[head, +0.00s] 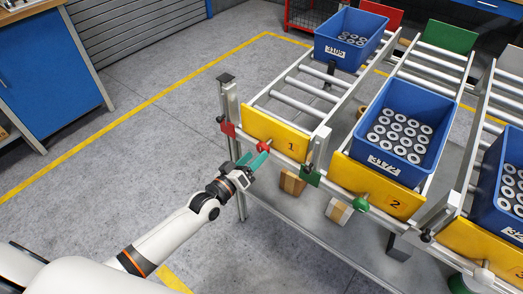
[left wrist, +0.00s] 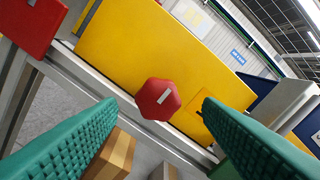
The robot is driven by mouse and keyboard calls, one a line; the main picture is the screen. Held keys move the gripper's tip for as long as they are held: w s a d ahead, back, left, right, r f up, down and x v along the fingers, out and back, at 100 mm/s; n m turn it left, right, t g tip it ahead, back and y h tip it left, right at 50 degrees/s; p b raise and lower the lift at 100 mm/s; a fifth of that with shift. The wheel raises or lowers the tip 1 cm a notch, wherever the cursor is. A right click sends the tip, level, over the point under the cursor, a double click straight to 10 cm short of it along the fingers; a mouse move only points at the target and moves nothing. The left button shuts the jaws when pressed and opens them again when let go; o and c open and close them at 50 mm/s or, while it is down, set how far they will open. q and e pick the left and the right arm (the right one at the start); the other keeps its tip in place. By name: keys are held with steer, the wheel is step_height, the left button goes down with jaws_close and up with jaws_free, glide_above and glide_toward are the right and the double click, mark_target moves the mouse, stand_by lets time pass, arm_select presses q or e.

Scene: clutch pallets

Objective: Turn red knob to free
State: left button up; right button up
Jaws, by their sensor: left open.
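The red knob (head: 263,146) sits on the front rail below the yellow panel marked 1 (head: 275,135). In the left wrist view the red knob (left wrist: 158,99) is a faceted disc with a pale bar mark, tilted a little. My left gripper (head: 252,160) has green ribbed fingers and is just in front of the knob. In the left wrist view its open fingers (left wrist: 160,140) stand on both sides below the knob, with a gap to it and nothing between them. My right gripper is not in view.
A red plate (head: 228,129) is left of the knob and a green plate (head: 311,177) is right of it. A green knob (head: 361,203) sits under panel 2 (head: 394,203). Blue crates (head: 373,160) of ring parts stand on the roller lanes. Wooden blocks (head: 292,182) lie below the rail.

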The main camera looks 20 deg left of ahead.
mark_target(260, 151)
arm_select(q)
steer(key=shift+x, duration=2.15)
steer(key=shift+a, duration=0.1)
steer(key=shift+c, duration=0.3)
jaws_close()
